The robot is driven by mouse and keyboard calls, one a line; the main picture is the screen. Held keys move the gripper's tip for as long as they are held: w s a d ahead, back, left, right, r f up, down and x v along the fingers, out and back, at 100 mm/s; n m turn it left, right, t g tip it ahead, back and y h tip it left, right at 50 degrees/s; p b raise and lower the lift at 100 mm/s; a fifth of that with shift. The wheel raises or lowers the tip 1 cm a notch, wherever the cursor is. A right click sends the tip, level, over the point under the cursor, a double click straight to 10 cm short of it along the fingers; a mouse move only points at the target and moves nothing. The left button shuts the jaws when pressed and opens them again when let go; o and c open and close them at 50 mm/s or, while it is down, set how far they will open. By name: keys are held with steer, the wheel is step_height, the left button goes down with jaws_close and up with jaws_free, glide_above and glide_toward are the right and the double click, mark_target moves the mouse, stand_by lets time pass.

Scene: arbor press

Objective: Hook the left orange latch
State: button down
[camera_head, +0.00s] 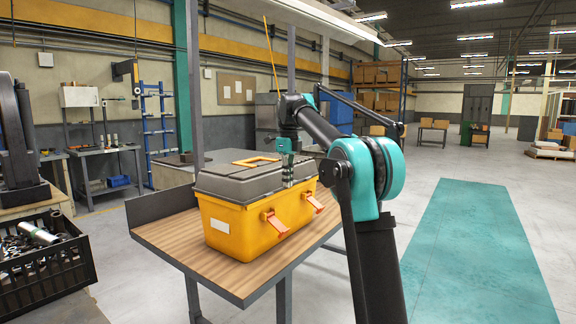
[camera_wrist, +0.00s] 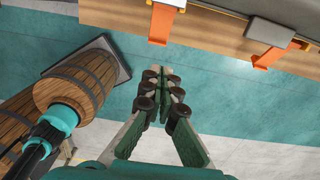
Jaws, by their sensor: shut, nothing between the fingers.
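A yellow toolbox (camera_head: 243,228) with a dark grey lid (camera_head: 235,178) stands on a wooden-topped table. Its front carries two orange latches, the left latch (camera_head: 275,222) and the right latch (camera_head: 314,202); both slant outward from the front. My gripper (camera_head: 288,184) is shut and empty, its fingers pointing down, and overlaps the lid's right part in the head view. In the wrist view my gripper (camera_wrist: 165,72) has its fingertips together, apart from both latches. Two orange latches show at the top there, one near the middle (camera_wrist: 161,24) and one at the right (camera_wrist: 272,42).
The wooden table (camera_head: 187,236) has bare top to the front and left of the toolbox, with a dark raised panel (camera_head: 160,205) at its left end. A black crate (camera_head: 45,262) of metal parts stands at the far left. A teal floor strip (camera_head: 480,245) lies clear at right.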

step_height(320, 180, up, 7)
steer(key=shift+r, duration=0.2)
stand_by(0.5)
